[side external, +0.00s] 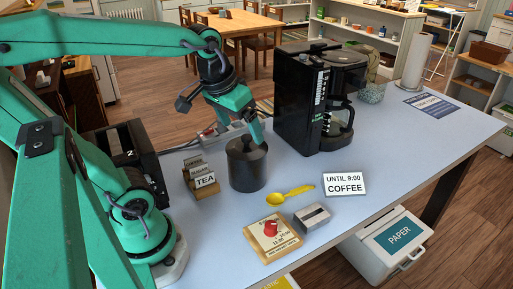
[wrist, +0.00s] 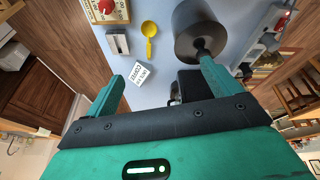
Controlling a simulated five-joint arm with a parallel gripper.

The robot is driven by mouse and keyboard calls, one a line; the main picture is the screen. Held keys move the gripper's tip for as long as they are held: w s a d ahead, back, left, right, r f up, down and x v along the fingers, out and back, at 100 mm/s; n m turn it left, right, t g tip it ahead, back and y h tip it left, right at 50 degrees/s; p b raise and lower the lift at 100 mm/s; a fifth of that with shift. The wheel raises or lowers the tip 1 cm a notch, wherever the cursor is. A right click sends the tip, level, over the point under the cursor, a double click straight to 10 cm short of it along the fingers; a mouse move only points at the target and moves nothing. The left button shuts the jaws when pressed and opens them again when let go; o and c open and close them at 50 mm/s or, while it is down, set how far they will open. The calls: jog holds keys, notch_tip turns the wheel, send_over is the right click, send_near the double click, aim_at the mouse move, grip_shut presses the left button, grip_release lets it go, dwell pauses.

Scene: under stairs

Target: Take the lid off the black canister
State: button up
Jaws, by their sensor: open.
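The black canister (side external: 248,172) stands upright on the blue-grey counter, with its round lid (side external: 245,148) on top. In the wrist view the lid (wrist: 190,22) is at the upper right, with its dark knob (wrist: 202,45) pointing toward the camera. My gripper (side external: 254,134) is just above the lid in the side view. In the wrist view its jaws (wrist: 172,66) are open with nothing between them. The right-hand finger's tip overlaps the knob's lower end there; I cannot tell whether they touch.
A black coffee maker (side external: 300,105) stands close behind and right of the canister. A tea and sugar card holder (side external: 203,185) is at its left. A yellow spoon (side external: 290,196), a coffee sign (side external: 344,185) and a small grey block (side external: 312,216) lie in front. The counter's right side is mostly clear.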

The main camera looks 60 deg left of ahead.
aim_at(246, 136)
jog(key=w+a+f+n+g, duration=0.1)
jog(key=w+a+n, duration=0.1)
jog(key=a, duration=0.1)
jog(key=w+a+f+n+g, duration=0.1)
jog(key=w+a+n, duration=0.1)
jog(key=a, duration=0.1)
jog(key=w+a+f+n+g, duration=0.2)
jog(key=w+a, duration=0.1)
jog(key=a, duration=0.1)
jog(key=shift+f, duration=0.15)
jog(key=shift+f, duration=3.8)
jog(key=c, duration=1.4)
jog(key=shift+f, duration=0.15)
grip_shut()
